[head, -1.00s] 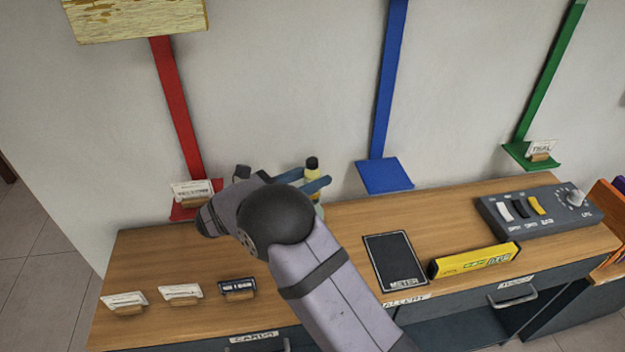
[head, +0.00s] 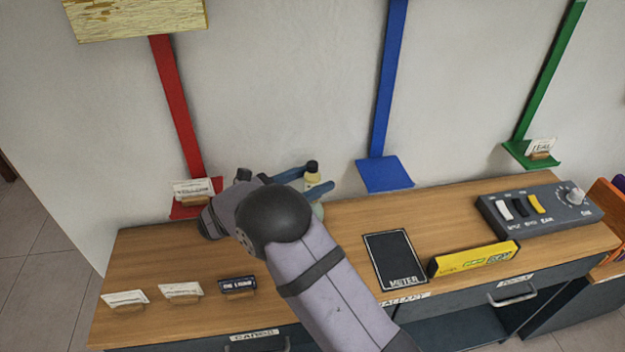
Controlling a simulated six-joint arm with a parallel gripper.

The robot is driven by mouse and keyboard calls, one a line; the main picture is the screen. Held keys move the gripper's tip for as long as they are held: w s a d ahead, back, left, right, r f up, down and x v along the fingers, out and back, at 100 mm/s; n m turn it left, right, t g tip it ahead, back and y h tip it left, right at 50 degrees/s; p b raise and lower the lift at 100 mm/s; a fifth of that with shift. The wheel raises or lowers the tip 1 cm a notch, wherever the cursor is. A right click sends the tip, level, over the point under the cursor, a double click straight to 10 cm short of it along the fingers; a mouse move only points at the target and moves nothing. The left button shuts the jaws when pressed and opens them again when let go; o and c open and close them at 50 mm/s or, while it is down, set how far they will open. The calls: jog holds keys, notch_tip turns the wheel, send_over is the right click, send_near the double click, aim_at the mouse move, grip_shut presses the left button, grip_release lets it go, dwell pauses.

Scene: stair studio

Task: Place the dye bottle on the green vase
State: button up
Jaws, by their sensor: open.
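The dye bottle (head: 313,178), pale yellow with a black cap, stands upright near the back edge of the wooden desk. My gripper (head: 314,180) is open, with one blue finger behind and left of the bottle and the other across its front. I cannot tell whether either finger touches it. A pale greenish rounded piece, seemingly the green vase (head: 319,211), shows just below the bottle and the front finger. My arm and the finger hide most of it, and the contact between bottle and vase is hidden.
The desk (head: 350,215) holds a black meter panel (head: 397,259), a yellow box (head: 474,259) and a switch box (head: 540,209) at right. Several card holders stand at left. Red (head: 183,211), blue (head: 384,174) and green (head: 530,155) wall shelves line the back.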

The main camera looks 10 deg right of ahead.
jog(key=b+v, duration=0.1)
jog(key=v, duration=0.4)
notch_tip(320, 180, up, 7)
jog(key=shift+b, duration=0.45)
jog(key=shift+r, duration=0.1)
jog(key=s+d+f+m+g+y+p, duration=0.3)
jog(key=s+d+m+g+y, duration=0.15)
jog(key=s, duration=0.35)
jog(key=s+d+f+m+g+y+p, duration=0.35)
jog(key=s+m+y, duration=0.2)
jog(key=s, duration=0.25)
jog(key=s+f+m+y+p, duration=0.2)
jog(key=s+m+y, duration=0.3)
jog(key=s+m, duration=0.6)
jog(key=shift+a+f+m+p, duration=0.4)
jog(key=shift+f+m, duration=0.35)
jog(key=shift+m, duration=0.45)
